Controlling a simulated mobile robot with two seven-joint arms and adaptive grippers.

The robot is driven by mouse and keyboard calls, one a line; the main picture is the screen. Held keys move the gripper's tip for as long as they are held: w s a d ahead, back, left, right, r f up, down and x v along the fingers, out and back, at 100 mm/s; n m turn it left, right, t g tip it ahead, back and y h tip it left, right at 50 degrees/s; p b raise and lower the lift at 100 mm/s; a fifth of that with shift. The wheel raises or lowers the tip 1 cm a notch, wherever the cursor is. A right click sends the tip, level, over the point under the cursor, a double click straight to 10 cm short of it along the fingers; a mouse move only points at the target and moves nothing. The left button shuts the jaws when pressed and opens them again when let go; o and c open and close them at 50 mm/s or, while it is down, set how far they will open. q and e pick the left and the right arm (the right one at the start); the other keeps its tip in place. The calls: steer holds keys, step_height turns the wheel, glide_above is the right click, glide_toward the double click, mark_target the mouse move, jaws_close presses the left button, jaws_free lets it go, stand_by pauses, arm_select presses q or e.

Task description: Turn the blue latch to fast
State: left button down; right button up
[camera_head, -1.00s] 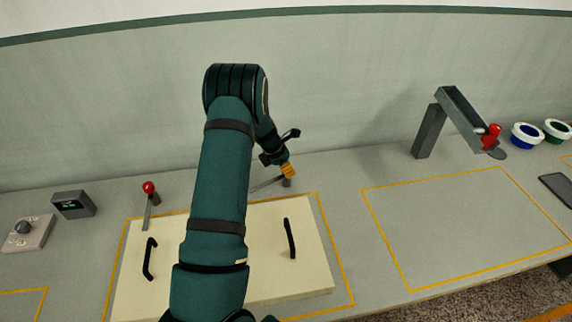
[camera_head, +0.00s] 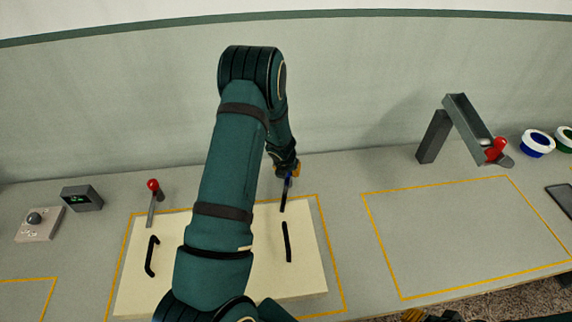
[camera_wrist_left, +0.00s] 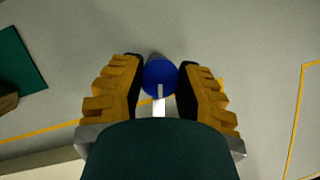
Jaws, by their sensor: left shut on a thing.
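The blue latch has a round blue knob (camera_wrist_left: 160,77) with a white mark running toward the bottom of the left wrist view. In the head view a narrow dark blue part of the latch (camera_head: 287,184) shows below my gripper, its arm pointing toward the front over the cream board's back edge. My left gripper (camera_head: 285,168) is shut on the knob, which sits between its yellow-backed fingers (camera_wrist_left: 160,82). The gripper hides most of the latch in the head view. Part of my right gripper (camera_head: 430,316) shows at the bottom edge; its jaws are cut off.
A cream board (camera_head: 262,275) with two black handles lies inside a yellow outline. A red-knobbed lever (camera_head: 152,190) stands at its back left. A grey box with a lit display (camera_head: 82,198) is further left. A grey chute (camera_head: 468,125) stands right. The right outlined area is clear.

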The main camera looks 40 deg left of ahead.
mark_target(287, 186)
arm_select(q)
steer(key=shift+n+y+p, duration=0.4)
steer(key=shift+n+p, duration=0.15)
steer(key=shift+n, duration=0.65)
steer(key=c, duration=0.6)
jaws_free()
steer(key=shift+w, duration=0.1)
steer(key=shift+o, duration=0.2)
steer(key=v, duration=1.2)
steer(key=shift+w, duration=0.15)
